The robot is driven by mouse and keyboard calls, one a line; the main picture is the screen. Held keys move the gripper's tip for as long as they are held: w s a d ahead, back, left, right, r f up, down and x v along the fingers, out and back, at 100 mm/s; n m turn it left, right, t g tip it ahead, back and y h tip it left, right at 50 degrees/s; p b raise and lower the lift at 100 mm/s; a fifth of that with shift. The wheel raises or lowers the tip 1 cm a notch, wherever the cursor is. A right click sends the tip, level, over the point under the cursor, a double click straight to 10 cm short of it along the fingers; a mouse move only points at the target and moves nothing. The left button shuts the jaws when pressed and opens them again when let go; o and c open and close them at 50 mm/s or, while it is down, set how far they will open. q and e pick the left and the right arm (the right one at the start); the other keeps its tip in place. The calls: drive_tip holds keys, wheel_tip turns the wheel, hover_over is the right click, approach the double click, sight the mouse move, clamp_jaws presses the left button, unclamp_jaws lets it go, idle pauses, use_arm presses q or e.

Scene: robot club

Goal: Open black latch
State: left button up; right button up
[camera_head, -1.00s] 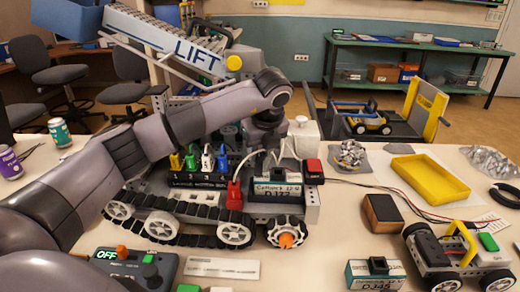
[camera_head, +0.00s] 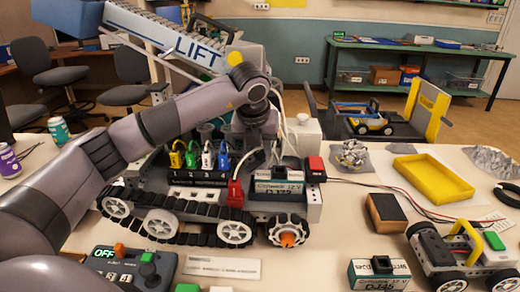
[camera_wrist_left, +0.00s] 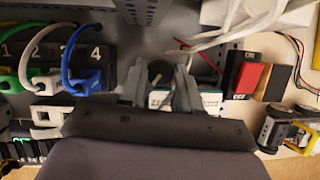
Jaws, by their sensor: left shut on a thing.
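A tracked robot model (camera_head: 185,215) stands on the table with a lift arm marked LIFT (camera_head: 195,50) raised over it. A battery block (camera_head: 276,192) with a dark top handle sits at its front right. My left gripper (camera_wrist_left: 172,88) reaches down behind that block, over the model's deck. Its two fingers are shut on a small dark part (camera_wrist_left: 158,70), which looks like the black latch but is mostly hidden by the fingers. In the head view the fingertips are hidden among cables and the block. My right gripper is not in view.
Coloured plugs (camera_head: 207,160) in a numbered strip stand just left of the gripper. White cables (camera_head: 283,125) and a red switch (camera_head: 315,165) are close on the right. A yellow tray (camera_head: 430,175) and a small wheeled model (camera_head: 460,255) lie further right.

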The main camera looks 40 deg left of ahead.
use_arm(q)
drive_tip(key=m+h, duration=0.1)
drive_tip(key=m, duration=0.1)
drive_tip(key=shift+a+m, duration=0.1)
drive_tip(key=shift+m, duration=0.3)
drive_tip(key=m+h, duration=0.1)
drive_tip(key=m, duration=0.1)
drive_tip(key=shift+a+r+m+p, duration=0.1)
drive_tip(key=shift+m+p, duration=0.25)
drive_tip(key=shift+m, duration=0.05)
drive_tip(key=m+h+p, duration=0.1)
drive_tip(key=m, duration=0.2)
drive_tip(key=shift+m+h, duration=0.3)
drive_tip(key=shift+m, duration=0.1)
drive_tip(key=shift+a+m+h+p, duration=0.1)
drive_tip(key=shift+m+h+p, duration=0.2)
drive_tip(key=shift+m+p, duration=0.25)
drive_tip(key=shift+m, duration=0.35)
drive_tip(key=shift+g, duration=0.3)
drive_tip(key=o, duration=1)
drive_tip(key=shift+o, duration=0.2)
